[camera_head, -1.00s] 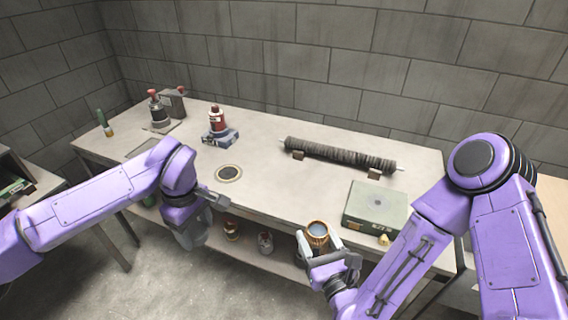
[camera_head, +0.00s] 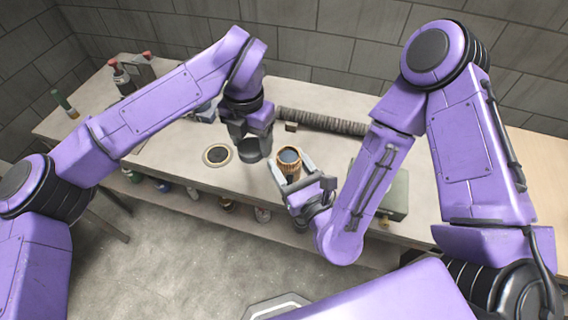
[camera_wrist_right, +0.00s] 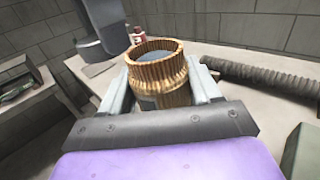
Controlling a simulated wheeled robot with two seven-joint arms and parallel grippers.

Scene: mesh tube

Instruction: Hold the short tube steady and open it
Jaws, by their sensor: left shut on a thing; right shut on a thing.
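The short tube (camera_head: 289,163) is a tan, ribbed, woven-looking cylinder. It stands roughly upright in my right gripper (camera_head: 289,172), which is shut around its sides. In the right wrist view the tube (camera_wrist_right: 162,85) shows an open rim with a grey-blue inside. My left gripper (camera_head: 252,142) points down just left of the tube in the head view. It is shut on a dark round cap-like piece (camera_head: 254,152), which is apart from the tube. The left gripper's fingers largely hide how it grips this piece.
A dark disc with a tan ring (camera_head: 217,155) lies on the workbench (camera_head: 185,150) to the left. A long ribbed roll (camera_head: 325,121) lies behind. A green box (camera_head: 398,195) is partly hidden by my right arm. Bottles (camera_head: 122,78) stand at the back left.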

